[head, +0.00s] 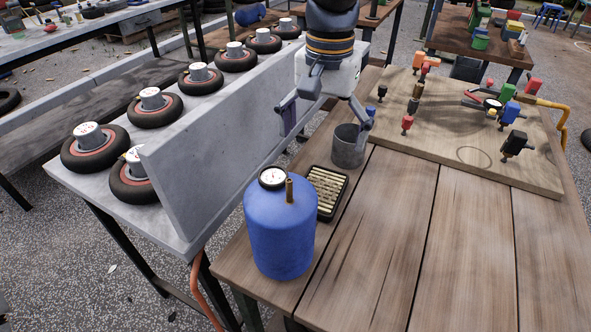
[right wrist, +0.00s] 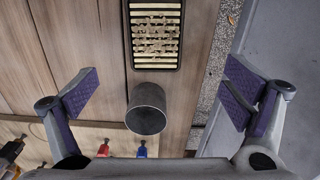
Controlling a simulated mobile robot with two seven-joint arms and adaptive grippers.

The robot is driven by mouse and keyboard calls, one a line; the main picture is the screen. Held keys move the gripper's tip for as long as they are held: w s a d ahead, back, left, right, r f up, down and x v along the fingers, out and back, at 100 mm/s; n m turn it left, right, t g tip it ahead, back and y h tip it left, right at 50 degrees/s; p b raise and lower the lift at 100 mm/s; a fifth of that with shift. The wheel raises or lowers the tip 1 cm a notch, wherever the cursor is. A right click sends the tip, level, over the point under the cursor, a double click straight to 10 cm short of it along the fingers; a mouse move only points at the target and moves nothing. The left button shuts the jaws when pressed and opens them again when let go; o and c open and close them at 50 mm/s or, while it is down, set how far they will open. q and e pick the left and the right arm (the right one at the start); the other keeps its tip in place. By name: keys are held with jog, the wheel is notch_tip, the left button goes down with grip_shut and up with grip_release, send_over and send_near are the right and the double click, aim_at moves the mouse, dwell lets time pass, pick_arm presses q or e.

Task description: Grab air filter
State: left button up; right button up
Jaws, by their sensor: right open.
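The air filter (head: 328,192), a black rectangular frame with pale dirty pleats, lies flat on the wooden table (head: 390,240) behind the blue tank. It also shows at the top of the right wrist view (right wrist: 155,30). My right gripper (head: 326,118) is open and empty above the table, its fingers spread wide, around the level of the grey metal cup (head: 348,147). In the right wrist view my right gripper (right wrist: 160,92) has the cup (right wrist: 146,110) between its fingers in the picture, with the filter beyond them. My left gripper is not in view.
A blue tank (head: 280,235) with a gauge and brass stem stands in front of the filter. A grey upright panel (head: 225,135) and a bench with several gauge-topped wheels are at left. The front right tabletop is clear.

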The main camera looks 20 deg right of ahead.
aim_at(322, 187)
jog(key=f, duration=1.1)
jog(key=shift+s+d+f+b, duration=0.2)
jog(key=shift+s+f+b, duration=0.05)
jog(key=shift+s+b, duration=0.15)
jog(key=c, duration=1.4)
